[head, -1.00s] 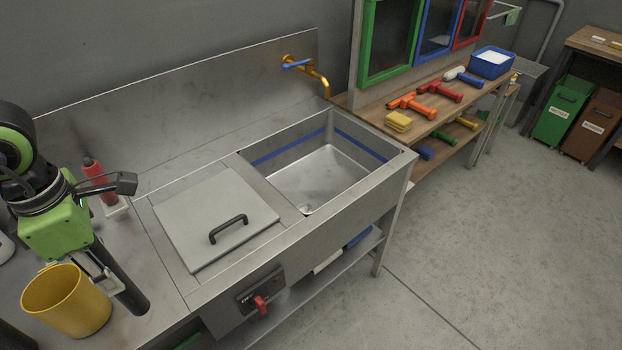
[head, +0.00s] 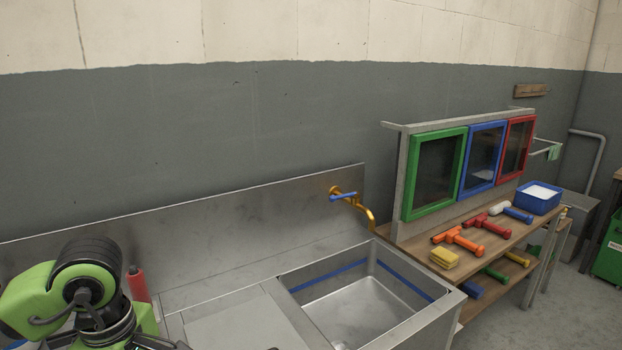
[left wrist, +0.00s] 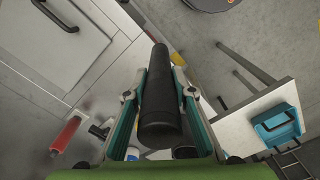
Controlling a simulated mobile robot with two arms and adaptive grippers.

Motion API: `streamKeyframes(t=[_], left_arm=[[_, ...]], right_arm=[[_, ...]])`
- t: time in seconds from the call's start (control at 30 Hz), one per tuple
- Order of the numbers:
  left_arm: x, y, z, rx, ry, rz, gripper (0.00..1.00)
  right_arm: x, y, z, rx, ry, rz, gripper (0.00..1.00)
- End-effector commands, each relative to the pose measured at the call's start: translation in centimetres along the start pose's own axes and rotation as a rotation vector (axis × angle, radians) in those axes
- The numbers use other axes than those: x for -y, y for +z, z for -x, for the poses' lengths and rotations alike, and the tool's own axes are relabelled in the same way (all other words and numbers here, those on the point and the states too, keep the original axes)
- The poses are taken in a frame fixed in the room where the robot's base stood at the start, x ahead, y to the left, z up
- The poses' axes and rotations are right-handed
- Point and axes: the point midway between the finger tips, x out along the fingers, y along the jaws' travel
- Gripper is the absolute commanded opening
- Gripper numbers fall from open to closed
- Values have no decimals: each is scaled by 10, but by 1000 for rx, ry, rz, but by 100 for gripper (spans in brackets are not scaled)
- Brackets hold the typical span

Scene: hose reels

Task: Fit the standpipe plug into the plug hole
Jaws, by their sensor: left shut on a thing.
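The standpipe plug, a thick black tube (left wrist: 160,95), is held in my left gripper (left wrist: 160,80) in the left wrist view. Both fingers are shut along its sides. In the head view my left arm shows at the lower left, but its gripper and the tube are out of frame. The steel sink basin (head: 365,305) is at the lower middle, with a blue line around its inner walls. The plug hole is at or below the bottom edge of the head view and is hard to make out. The tube is apart from the basin. My right gripper is not in view.
A brass tap with a blue lever (head: 343,196) reaches toward the basin's back corner. A grey lid (head: 245,325) covers the counter left of the basin. A red bottle (head: 138,284) stands behind my arm. A wooden bench (head: 510,240) with coloured nozzles is at the right.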

Motion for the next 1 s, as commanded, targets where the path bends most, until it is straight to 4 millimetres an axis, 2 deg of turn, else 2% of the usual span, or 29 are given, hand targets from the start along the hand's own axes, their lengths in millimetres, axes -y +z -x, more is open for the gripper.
streamKeyframes(t=[0.4, 0.6, 0.8, 1.0], left_arm=[[6, 36, -30, -1, 2, -900, 0], [10, 48, -41, -1, 1, -1250, 0], [12, 54, -46, 0, 2, -1432, 0], [13, 55, -47, 1, 1, -1468, 0]], right_arm=[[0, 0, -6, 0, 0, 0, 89], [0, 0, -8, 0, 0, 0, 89], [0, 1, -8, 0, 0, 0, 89], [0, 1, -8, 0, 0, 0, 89]])
